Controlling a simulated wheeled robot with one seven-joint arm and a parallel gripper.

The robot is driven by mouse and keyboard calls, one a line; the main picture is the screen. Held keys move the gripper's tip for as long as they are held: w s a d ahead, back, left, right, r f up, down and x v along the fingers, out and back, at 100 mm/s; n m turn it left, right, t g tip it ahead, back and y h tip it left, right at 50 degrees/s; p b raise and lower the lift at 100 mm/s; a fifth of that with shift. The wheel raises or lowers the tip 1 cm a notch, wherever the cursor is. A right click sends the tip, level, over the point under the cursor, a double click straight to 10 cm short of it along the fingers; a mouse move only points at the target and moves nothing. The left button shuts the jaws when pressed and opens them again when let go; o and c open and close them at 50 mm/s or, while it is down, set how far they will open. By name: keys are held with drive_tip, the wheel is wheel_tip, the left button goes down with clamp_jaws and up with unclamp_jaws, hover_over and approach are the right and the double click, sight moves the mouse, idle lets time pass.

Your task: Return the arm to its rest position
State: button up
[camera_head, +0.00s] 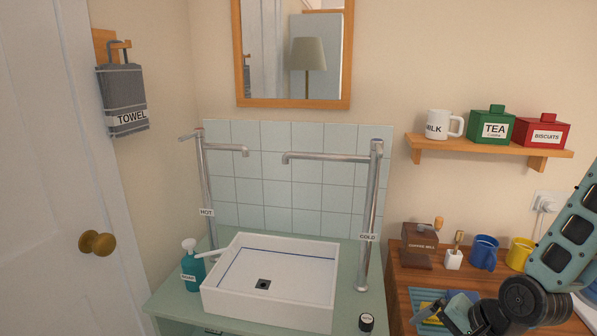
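My arm (563,240) shows at the lower right, teal with dark panels and black round joints. It reaches down and left over the wooden counter. The gripper is small and partly cut off by the bottom edge. I cannot tell whether its fingers are open or shut, or whether it touches the yellow thing beside it.
Behind the arm stand a coffee mill (420,246), a white brush holder (453,259), a blue mug (484,252) and a yellow mug (519,254). A shelf (487,147) hangs above. A white basin (268,303) with tall taps stands left. A door (50,170) is far left.

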drive_tip(key=s+a+r+n+g+h, duration=0.3)
drive_tip(key=s+a+r+n+g, duration=0.1)
drive_tip(key=s+a+r+n, duration=1.1)
drive_tip(key=s+r+n, duration=0.2)
drive_tip(key=s, duration=0.1)
drive_tip(key=shift+s+a, duration=0.15)
drive_tip(key=shift+a, duration=0.1)
idle(0.7)
